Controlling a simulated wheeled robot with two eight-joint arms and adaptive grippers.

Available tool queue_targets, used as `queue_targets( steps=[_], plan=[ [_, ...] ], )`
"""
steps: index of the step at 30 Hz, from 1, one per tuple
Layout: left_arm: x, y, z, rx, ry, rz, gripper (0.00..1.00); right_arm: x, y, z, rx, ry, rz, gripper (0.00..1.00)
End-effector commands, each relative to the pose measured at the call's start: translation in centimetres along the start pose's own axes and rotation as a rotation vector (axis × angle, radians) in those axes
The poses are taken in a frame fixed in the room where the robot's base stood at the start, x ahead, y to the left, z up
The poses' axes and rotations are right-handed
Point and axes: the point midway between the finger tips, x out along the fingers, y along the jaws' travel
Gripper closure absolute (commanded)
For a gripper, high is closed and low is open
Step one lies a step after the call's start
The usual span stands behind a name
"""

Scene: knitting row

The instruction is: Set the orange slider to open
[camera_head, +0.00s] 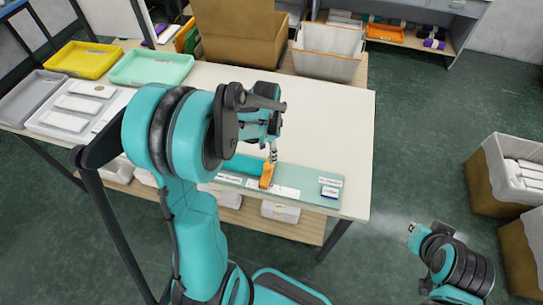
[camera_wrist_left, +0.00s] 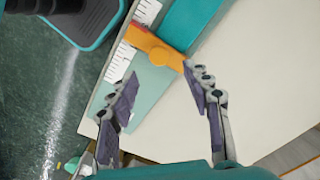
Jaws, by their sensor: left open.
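The orange slider (camera_head: 267,176) sits on a pale green board (camera_head: 312,181) near the front edge of the white table. White marked strips lie on either side of it, and a teal bar (camera_head: 240,163) adjoins it. In the left wrist view the slider (camera_wrist_left: 158,47) is just ahead of the fingertips. My left gripper (camera_head: 272,152) is above the slider in the head view. Its two fingers (camera_wrist_left: 160,82) are apart with nothing between them. My right arm (camera_head: 430,245) is at the lower right, off the table; its finger state is unclear.
Yellow (camera_head: 83,60), mint (camera_head: 150,68) and grey trays stand at the table's left. A cardboard box (camera_head: 240,35) and white bin (camera_head: 327,52) stand behind. The table's right part is clear.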

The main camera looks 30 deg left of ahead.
Motion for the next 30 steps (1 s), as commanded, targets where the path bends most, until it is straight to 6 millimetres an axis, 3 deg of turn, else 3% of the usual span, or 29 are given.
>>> queue_targets(
  steps=[15,26,30],
  plan=[
    [7.2,0.0,0.0,0.001,-0.001,0.001,0.51,1.6,0.0,1.2,0.0,0.0,0.0,1.0],
    [7.7,0.0,0.0,0.001,-0.001,0.001,0.51,1.7,0.0,1.2,0.0,0.0,0.0,1.0],
    [7.7,0.0,0.0,0.001,-0.001,0.001,0.88,1.7,0.0,1.2,0.0,0.0,0.0,1.0]
  ],
)
